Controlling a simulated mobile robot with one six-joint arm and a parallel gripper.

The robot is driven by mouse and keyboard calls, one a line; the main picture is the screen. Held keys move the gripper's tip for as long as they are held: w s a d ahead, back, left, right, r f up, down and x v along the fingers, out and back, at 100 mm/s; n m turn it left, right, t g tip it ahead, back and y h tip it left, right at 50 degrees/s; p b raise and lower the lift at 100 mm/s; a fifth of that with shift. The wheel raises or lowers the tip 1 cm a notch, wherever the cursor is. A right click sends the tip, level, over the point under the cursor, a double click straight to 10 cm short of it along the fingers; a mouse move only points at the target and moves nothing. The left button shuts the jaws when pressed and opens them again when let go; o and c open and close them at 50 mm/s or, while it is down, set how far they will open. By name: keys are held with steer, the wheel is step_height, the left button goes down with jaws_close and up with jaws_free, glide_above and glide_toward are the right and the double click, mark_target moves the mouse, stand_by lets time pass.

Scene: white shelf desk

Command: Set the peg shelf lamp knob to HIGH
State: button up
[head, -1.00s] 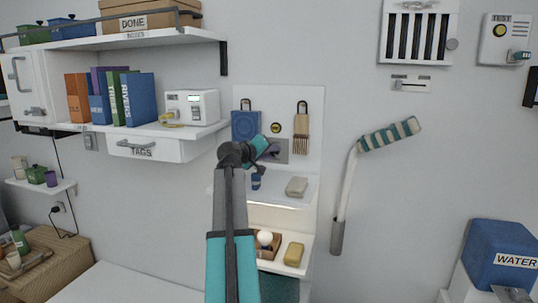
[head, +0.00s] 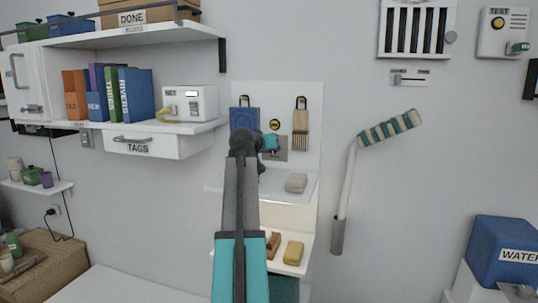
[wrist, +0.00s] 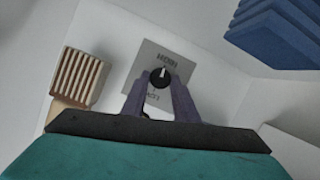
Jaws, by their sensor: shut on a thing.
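The lamp knob (wrist: 160,77) is a small black dial with a white pointer mark. It sits on a grey plate (wrist: 146,59), which also shows on the white peg panel in the head view (head: 281,154). In the wrist view the knob lies between the two purple fingers of my gripper (wrist: 161,83), which is shut on it. The white mark points toward the HIGH label (wrist: 166,57) at the plate's upper part in that view. Another label (wrist: 153,96) below the knob is partly covered. In the head view my wrist hides the knob.
A blue item (head: 243,117) and a wooden comb-like brush (head: 300,128) hang on either side of the knob plate. A white shelf below holds a pale block (head: 296,182). A lower lit shelf holds a yellow block (head: 293,252). A white drawer (head: 155,144) is at left.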

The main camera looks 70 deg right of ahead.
steer(key=shift+s+d+r+m, duration=0.1)
steer(key=shift+s+r+m, duration=0.1)
steer(key=shift+m, duration=0.1)
steer(key=shift+w, duration=0.1)
steer(key=o, duration=1.1)
steer(key=shift+d+f, duration=0.15)
steer(key=shift+b, duration=0.3)
steer(key=shift+a, duration=0.9)
steer(key=v, duration=0.4)
steer(key=b+v, duration=0.1)
steer(key=v, duration=0.3)
steer(key=b+v, duration=0.1)
steer(key=v, duration=0.3)
steer(key=shift+s+a+r, duration=0.1)
steer(key=shift+s+r, duration=0.15)
steer(key=shift+r, duration=0.1)
